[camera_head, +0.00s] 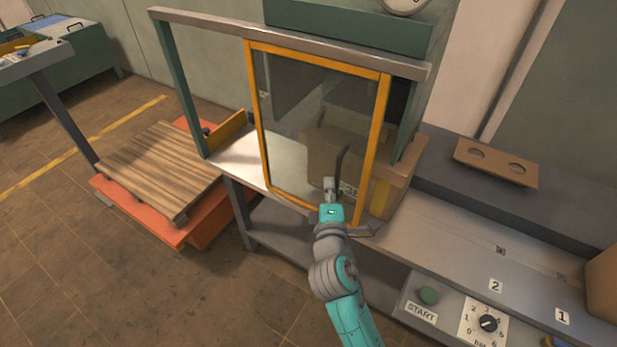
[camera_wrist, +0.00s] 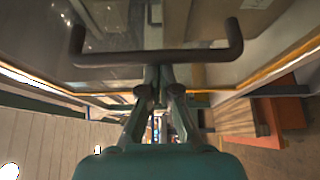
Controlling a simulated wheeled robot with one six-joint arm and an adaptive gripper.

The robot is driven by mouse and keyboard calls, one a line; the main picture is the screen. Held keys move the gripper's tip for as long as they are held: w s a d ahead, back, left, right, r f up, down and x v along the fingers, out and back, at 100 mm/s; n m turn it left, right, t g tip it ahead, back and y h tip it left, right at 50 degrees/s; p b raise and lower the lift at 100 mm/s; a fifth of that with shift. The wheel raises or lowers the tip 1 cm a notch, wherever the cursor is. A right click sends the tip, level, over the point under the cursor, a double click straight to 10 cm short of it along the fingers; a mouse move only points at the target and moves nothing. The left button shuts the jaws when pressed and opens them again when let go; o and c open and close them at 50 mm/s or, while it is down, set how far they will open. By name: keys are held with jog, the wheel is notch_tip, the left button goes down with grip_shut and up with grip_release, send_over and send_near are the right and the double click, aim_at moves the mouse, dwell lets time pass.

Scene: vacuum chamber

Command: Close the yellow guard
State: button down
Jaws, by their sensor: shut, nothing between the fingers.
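The yellow guard (camera_head: 316,58) is an upright yellow-framed clear panel under a grey top rail. A gap shows between its left edge and the green post, so it does not cover that side. Its dark handle (camera_head: 342,160) is on the panel's lower right part; it spans the wrist view as a dark bar with bent ends (camera_wrist: 155,57). My gripper (camera_head: 330,188) is at the handle's lower end in the head view. In the wrist view my gripper (camera_wrist: 160,82) is shut and empty, its fingertips close to the middle of the bar; contact is unclear.
A cardboard box (camera_head: 405,172) stands behind the guard's right side. A grey bench with a green START button (camera_head: 428,295) and a dial (camera_head: 488,323) is at right. A wooden pallet (camera_head: 160,170) on an orange base lies left. Floor in front is open.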

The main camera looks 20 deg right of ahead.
jog(key=s+d, duration=0.1)
jog(key=s, duration=0.1)
jog(key=s+d, duration=0.2)
jog(key=shift+f, duration=0.1)
dwell(0.3)
